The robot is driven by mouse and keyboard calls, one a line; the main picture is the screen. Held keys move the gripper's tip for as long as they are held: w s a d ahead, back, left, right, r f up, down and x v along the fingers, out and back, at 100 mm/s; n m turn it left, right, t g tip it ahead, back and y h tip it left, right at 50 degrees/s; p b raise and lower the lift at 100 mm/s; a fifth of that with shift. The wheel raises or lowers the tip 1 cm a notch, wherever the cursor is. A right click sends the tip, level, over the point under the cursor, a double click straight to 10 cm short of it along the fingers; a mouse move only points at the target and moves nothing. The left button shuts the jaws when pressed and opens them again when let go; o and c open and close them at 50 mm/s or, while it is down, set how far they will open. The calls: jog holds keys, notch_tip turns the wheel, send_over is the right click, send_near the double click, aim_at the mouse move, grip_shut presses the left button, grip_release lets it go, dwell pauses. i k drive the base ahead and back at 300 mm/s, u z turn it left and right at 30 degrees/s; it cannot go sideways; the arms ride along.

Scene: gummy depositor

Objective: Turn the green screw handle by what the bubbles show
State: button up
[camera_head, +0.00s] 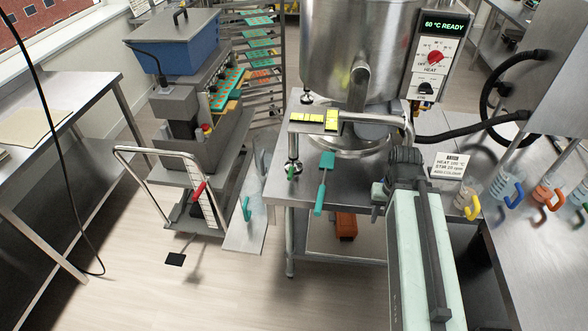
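A small green screw handle (291,173) stands at the left front corner of the steel table, beside a black-and-metal levelling foot (296,166). Yellow bubble vials (318,118) sit on a metal bracket in front of the steel kettle (345,45); the bubbles are too small to read. My mint and dark grey arm reaches up from the bottom right. The dark end of my arm is over the table, right of the green handle and apart from it. My gripper's fingers cannot be made out.
A teal spatula (323,180) lies over the table's front edge, between the handle and my arm. A cart (160,195) with a depositor stands at left. A heat control box (435,58) reads 60 °C READY. Coloured hooks line the right side.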

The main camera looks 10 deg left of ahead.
aim_at(289, 175)
jog(key=k, duration=0.95)
jog(key=u, duration=0.6)
jog(key=i, duration=1)
jog(key=z, duration=0.05)
